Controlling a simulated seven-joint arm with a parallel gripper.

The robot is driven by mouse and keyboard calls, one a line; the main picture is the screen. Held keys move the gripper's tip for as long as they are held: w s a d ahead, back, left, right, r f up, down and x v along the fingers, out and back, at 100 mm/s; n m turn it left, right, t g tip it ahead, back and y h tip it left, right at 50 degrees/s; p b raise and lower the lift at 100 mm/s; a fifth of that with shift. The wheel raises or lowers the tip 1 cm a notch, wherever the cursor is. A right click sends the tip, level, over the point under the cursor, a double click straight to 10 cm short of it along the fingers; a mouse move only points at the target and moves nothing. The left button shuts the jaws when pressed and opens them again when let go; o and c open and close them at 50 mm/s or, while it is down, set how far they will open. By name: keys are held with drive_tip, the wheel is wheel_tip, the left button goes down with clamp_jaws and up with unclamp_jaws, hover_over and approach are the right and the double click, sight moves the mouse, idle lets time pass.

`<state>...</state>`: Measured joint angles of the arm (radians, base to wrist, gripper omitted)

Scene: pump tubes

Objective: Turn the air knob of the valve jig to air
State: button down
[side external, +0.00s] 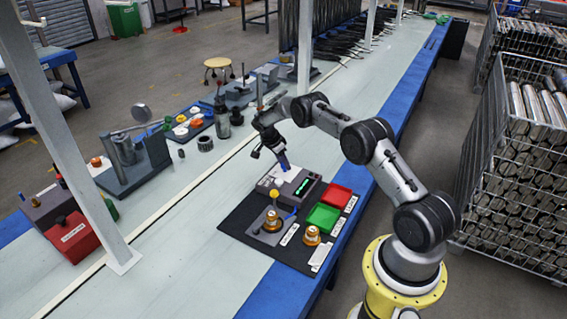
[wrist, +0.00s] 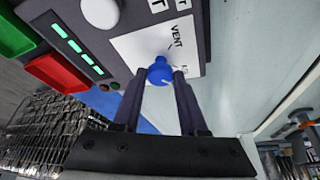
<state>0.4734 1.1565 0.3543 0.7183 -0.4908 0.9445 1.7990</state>
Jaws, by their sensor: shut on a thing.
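The valve jig is a grey box (side external: 308,189) with a white panel on top and a lit green display; it stands on the black mat under my gripper. In the wrist view its white panel (wrist: 130,48) bears the word VENT and a second label partly hidden by a finger. The blue air knob (wrist: 159,71) stands on this panel. My gripper (wrist: 160,76) has its two dark fingers on either side of the knob, shut on it. In the side view my gripper (side external: 284,166) points down at the panel. The knob's exact pointing direction is hard to tell.
A red tray (side external: 336,197) and a green tray (side external: 323,217) sit right of the jig. A brass part with a yellow ball (side external: 272,221) and another brass part (side external: 312,236) stand in front on the black mat (side external: 238,219).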

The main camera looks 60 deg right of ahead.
idle(0.3)
drive_tip(key=shift+c, duration=2.3)
unclamp_jaws()
drive_tip(key=v, duration=1.4)
drive_tip(key=shift+f, duration=0.15)
